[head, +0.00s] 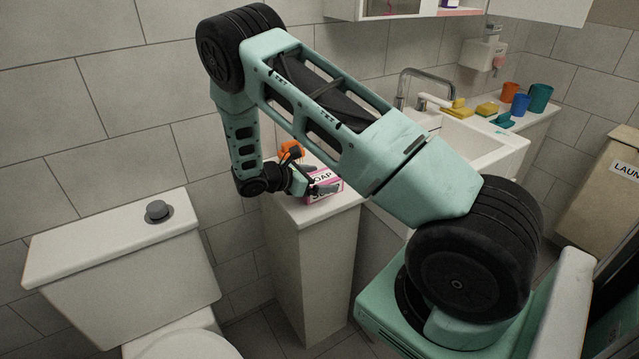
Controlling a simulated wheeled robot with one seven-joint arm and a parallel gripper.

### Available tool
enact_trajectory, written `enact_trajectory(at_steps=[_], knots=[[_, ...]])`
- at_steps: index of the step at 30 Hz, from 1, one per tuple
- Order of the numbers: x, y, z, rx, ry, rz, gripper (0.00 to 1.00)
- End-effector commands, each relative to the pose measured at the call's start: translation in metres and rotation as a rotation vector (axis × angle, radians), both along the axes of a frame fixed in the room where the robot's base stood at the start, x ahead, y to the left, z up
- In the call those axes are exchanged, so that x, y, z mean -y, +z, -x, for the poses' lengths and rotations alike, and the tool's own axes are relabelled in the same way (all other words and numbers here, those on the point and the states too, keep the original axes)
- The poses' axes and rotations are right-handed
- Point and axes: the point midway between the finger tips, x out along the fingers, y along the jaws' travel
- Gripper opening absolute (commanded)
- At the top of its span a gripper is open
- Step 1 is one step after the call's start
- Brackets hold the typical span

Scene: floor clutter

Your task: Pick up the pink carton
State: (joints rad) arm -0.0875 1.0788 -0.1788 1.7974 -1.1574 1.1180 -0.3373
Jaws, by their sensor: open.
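The pink carton (326,193), a small pink and white box with "OAP" of its lettering showing, sits on top of the narrow white cabinet (308,250) beside the toilet. My gripper (325,180) is open, with its dark fingers at the carton's upper part. The fingers and wrist hide the carton's left side and part of its top. I cannot tell whether the fingers touch it or only reach around it.
An orange item (291,149) stands behind my wrist on the cabinet. The toilet tank (120,262) is at left. A sink (480,140) with a faucet, sponges and cups (539,97) is at right. A laundry bin (605,205) stands at far right.

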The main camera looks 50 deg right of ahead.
Motion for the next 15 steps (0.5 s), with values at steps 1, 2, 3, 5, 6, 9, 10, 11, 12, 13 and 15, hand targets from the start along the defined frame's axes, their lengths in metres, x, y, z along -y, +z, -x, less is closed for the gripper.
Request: enact_trajectory(at_steps=[1, 2, 3, 5, 6, 9, 10, 11, 12, 13, 15], knots=[[0.0008, -0.0003, 0.0002, 0.000, 0.000, 0.000, 0.89], [0.0008, -0.0006, 0.0002, 0.000, 0.001, 0.000, 0.89], [0.0007, -0.0006, 0.0001, 0.000, 0.001, 0.000, 0.89], [0.0006, -0.0006, 0.0001, 0.000, 0.001, 0.000, 0.89], [0.0005, -0.0005, 0.0001, 0.000, 0.001, 0.000, 0.89], [0.0004, -0.0005, 0.0001, 0.000, 0.001, 0.000, 0.61], [0.0004, -0.0005, 0.0001, 0.000, 0.001, 0.000, 0.53], [0.0004, -0.0005, 0.0001, 0.000, 0.000, 0.000, 0.45], [0.0003, -0.0006, 0.0001, 0.000, 0.000, 0.000, 0.40], [0.0003, -0.0005, 0.0001, 0.000, 0.000, 0.000, 0.40], [0.0004, -0.0004, 0.0001, 0.000, 0.000, 0.000, 0.40]])
